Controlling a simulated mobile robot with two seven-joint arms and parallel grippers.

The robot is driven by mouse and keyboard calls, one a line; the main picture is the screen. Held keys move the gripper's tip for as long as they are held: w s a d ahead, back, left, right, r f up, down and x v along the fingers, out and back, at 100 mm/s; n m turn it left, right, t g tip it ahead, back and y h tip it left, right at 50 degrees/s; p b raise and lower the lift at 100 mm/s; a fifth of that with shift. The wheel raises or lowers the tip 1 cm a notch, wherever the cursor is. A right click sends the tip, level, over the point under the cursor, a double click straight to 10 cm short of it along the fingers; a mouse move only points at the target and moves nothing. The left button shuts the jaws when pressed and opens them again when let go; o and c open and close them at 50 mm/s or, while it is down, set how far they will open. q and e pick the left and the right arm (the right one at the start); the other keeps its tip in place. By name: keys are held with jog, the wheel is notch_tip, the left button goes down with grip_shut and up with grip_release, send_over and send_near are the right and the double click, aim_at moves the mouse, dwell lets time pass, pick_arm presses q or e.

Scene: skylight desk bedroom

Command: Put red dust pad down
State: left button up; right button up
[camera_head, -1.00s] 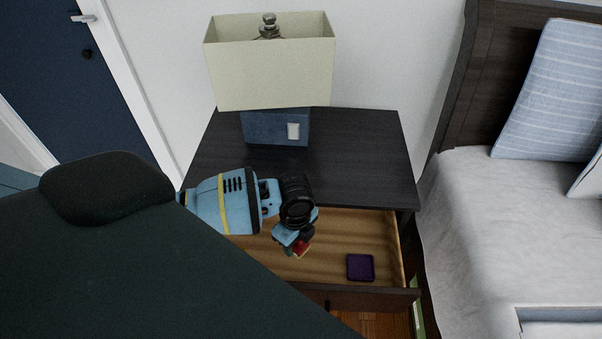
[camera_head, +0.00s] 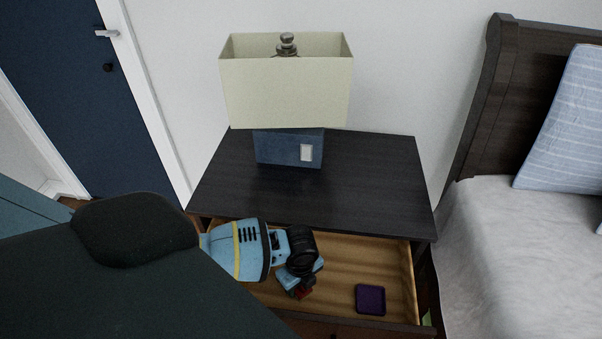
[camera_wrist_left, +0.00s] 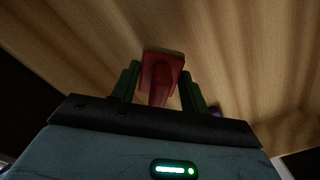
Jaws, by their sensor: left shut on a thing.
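The red dust pad (camera_wrist_left: 160,78) is between the two green fingers of my left gripper (camera_wrist_left: 163,88) in the left wrist view. The gripper is shut on it. In the head view my left gripper (camera_head: 299,289) is low in the open drawer (camera_head: 345,252), and only a small part of the red pad (camera_head: 306,293) shows under it. The drawer's wooden floor lies close beyond the pad. I cannot tell whether the pad touches it. My right gripper is not in view.
A purple square tray (camera_head: 370,299) lies in the drawer, right of my gripper. The dark nightstand top (camera_head: 380,185) is above and behind, with a lamp (camera_head: 288,95) on it. A bed (camera_head: 530,250) stands at the right. The drawer floor between gripper and tray is bare.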

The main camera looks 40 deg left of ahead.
aim_at(300, 288)
pick_arm(q)
jog(key=shift+f+b, duration=0.35)
jog(key=shift+f, duration=1.45)
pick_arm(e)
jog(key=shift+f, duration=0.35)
pick_arm(q)
jog(key=shift+f, duration=0.2)
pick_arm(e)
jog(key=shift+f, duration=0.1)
pick_arm(q)
jog(key=o, duration=1)
jog(key=shift+c, duration=0.2)
jog(key=shift+r, duration=0.1)
jog(key=shift+r, duration=0.3)
notch_tip(300, 288, up, 10)
jog(key=shift+r+p, duration=0.1)
jog(key=shift+p, duration=1)
jog(key=shift+r, duration=0.7)
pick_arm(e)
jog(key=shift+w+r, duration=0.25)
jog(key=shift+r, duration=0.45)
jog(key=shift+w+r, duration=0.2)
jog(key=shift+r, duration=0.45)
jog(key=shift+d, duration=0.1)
